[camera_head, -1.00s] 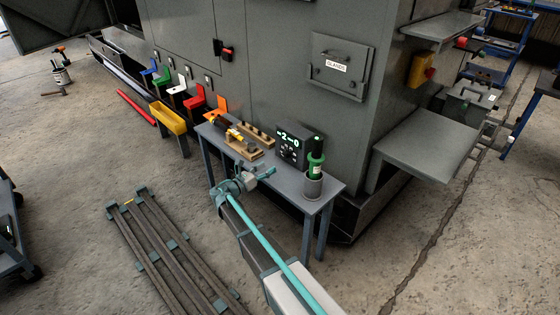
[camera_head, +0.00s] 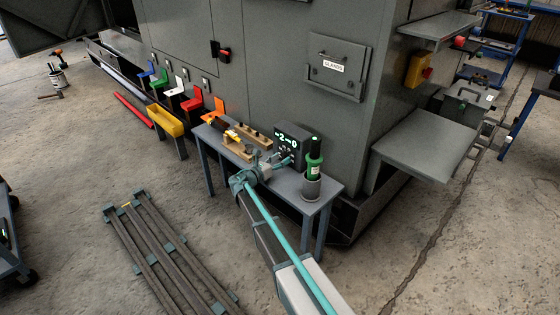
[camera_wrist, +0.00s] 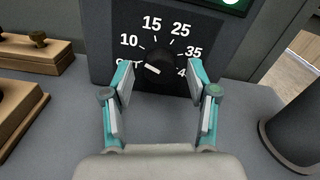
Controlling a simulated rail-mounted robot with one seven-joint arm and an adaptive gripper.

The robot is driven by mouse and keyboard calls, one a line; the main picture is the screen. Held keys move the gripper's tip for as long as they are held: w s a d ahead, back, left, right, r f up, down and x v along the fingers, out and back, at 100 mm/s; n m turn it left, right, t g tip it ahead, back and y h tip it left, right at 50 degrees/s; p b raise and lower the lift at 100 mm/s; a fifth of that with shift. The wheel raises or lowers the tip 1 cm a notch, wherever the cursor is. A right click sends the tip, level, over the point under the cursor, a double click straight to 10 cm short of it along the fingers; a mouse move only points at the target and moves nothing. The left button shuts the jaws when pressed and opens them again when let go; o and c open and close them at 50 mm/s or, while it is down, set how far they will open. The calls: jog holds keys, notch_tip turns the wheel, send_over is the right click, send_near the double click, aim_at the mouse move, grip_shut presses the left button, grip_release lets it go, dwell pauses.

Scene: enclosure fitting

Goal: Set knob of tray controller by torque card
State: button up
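The tray controller (camera_head: 291,137) is a dark box on the small grey table, with a green-lit display that seems to read "-2-0". In the wrist view its dial face (camera_wrist: 112,22) carries the marks 10, 15, 25 and 35, with marks at both ends partly hidden by my fingers. I cannot make out a torque card.
A green-handled tool (camera_head: 314,155) stands in a grey cup (camera_head: 311,188) right of the controller. Wooden blocks (camera_head: 257,137) lie to its left, with a yellow-and-black tool (camera_head: 224,127) on that side. The grey cabinet (camera_head: 270,70) rises behind the table (camera_head: 325,199).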

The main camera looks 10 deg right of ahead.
grip_shut()
